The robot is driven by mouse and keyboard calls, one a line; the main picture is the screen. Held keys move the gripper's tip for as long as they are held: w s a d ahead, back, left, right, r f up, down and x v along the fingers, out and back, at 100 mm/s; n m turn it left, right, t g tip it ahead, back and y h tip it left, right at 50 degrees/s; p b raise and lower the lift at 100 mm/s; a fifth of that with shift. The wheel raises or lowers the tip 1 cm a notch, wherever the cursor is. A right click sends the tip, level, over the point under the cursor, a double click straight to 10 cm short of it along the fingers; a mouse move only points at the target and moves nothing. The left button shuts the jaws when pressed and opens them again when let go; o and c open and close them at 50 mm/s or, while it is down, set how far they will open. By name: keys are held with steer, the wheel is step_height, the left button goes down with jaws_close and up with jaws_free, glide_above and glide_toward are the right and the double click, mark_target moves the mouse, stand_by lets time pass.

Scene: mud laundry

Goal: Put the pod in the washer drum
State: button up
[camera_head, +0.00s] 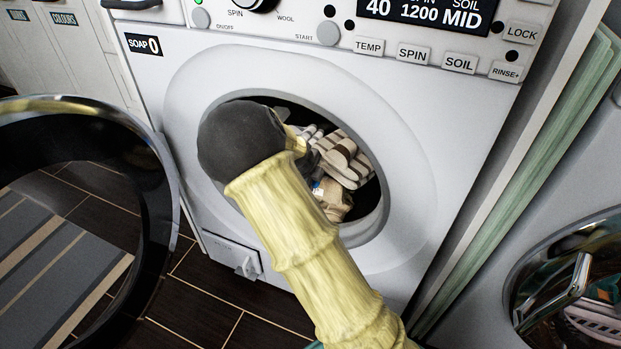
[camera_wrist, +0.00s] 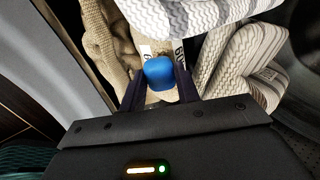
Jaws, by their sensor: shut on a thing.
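The blue pod (camera_wrist: 159,72) is between the two dark fingers of my gripper (camera_wrist: 160,84) in the wrist view, and the fingers are shut on it. Behind it is laundry: tan knit cloth (camera_wrist: 112,48) and cream ribbed cloth (camera_wrist: 205,15). In the head view my yellow-sleeved arm reaches into the round opening of the washer (camera_head: 420,120), and its dark end hides my gripper. The washer drum (camera_head: 371,192) shows as a dark gap beside striped and tan laundry (camera_head: 345,160). I cannot make out the pod clearly there.
The washer's round door (camera_head: 160,150) stands open at the left. A second machine with a round glass door (camera_head: 575,280) is at the lower right. A striped rug (camera_head: 60,265) lies on the dark tiled floor. The opening's rim (camera_head: 381,222) surrounds my arm's end.

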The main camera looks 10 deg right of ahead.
steer(key=o, duration=1.1)
steer(key=p+v, duration=0.5)
steer(key=v, duration=0.2)
steer(key=shift+r, duration=0.25)
steer(key=shift+s, duration=0.2)
stand_by(0.3)
